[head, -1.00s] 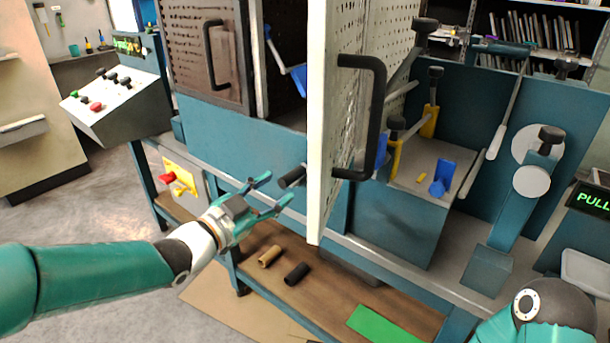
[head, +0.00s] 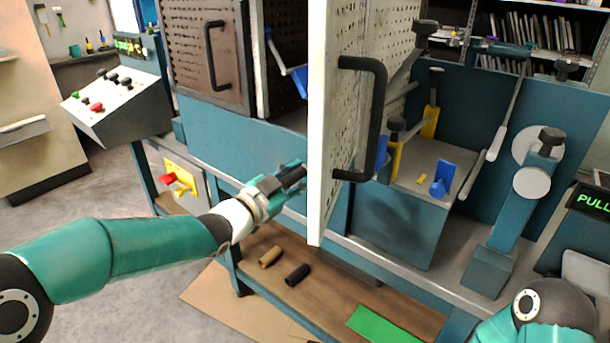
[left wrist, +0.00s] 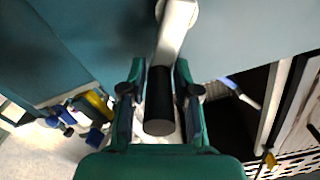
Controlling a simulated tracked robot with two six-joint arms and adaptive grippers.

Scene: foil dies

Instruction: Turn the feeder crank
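The feeder crank shows in the left wrist view as a pale grey arm (left wrist: 175,28) ending in a black cylindrical grip (left wrist: 159,105). In the head view only part of its black grip (head: 291,174) shows, beside the open door's edge. My left gripper (head: 284,186) is at the grip. In the left wrist view its green fingers (left wrist: 158,92) stand on either side of the grip, with narrow gaps visible, so it looks open around it. My right gripper is out of view; only part of my right arm shows at the lower right.
An open perforated door (head: 320,130) with a black handle (head: 372,120) stands just right of my left gripper. Below, a wooden shelf (head: 330,295) holds a tan cylinder (head: 270,257) and a black cylinder (head: 297,274). A control panel (head: 115,105) stands at the left.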

